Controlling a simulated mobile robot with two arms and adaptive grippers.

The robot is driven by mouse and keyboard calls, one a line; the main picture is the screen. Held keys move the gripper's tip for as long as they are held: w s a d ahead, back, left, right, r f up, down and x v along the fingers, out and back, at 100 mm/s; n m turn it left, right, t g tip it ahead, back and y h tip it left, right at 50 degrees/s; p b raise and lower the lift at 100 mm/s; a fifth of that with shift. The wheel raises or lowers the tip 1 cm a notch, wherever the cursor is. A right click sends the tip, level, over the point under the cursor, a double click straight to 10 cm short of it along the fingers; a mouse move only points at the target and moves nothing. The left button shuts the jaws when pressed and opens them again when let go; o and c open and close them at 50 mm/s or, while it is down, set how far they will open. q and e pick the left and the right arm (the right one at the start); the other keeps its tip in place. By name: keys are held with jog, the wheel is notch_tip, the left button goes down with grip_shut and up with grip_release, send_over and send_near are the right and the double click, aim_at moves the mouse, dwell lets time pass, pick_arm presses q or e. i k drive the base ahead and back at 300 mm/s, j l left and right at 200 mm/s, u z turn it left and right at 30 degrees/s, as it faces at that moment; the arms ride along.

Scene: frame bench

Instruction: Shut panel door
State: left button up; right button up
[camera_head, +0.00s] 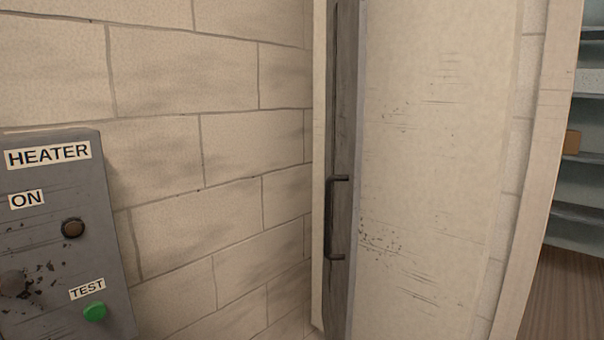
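A tall, worn cream panel (435,150) stands right of the middle. Along its left side runs a narrow dark grey vertical strip (341,90) with a dark bar handle (335,218) on it. The strip looks like the panel door's face or edge seen at a steep angle; I cannot tell which, nor how far open the door is. Its top is cut off by the frame. Neither of my grippers is in view, and nothing touches the handle.
A grey control box (60,235) labelled HEATER, ON and TEST is at the left, with a green button (94,311) and a dark round knob (73,228). A cream block wall (215,150) lies behind. Shelves (588,145) and brown floor (570,300) show at the far right.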

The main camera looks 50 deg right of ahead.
aim_at(346, 20)
jog(key=i+z, duration=0.15)
jog(key=z, duration=0.25)
jog(key=i+j+z, duration=0.15)
jog(key=z, duration=0.25)
jog(key=i+j+z, duration=0.15)
jog(key=z, duration=1.05)
